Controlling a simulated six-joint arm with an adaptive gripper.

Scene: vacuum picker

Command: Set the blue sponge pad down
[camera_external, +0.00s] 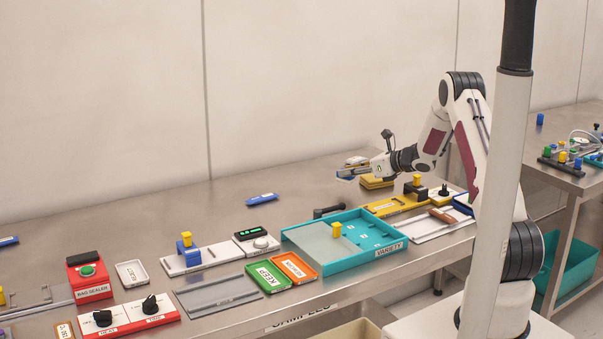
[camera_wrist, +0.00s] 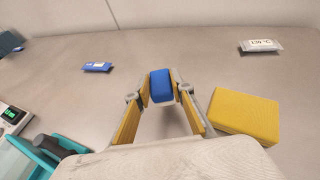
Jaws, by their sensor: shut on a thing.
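The blue sponge pad (camera_wrist: 161,84) is a small blue block with a pale lower edge. In the wrist view it sits between the two fingertips of my gripper (camera_wrist: 162,93). The fingers have yellow inner faces and are shut on the pad. In the external view my gripper (camera_external: 352,173) points left over the back of the steel table. The pad is mostly hidden by the fingers there. I cannot tell the exact gap between pad and table.
A yellow block (camera_wrist: 244,115) lies just right of the fingers. A grey labelled packet (camera_wrist: 262,46) is behind it. A blue packet (camera_wrist: 97,67) lies to the left, with bare table between. The teal VARIETY tray (camera_external: 388,255) stands in front.

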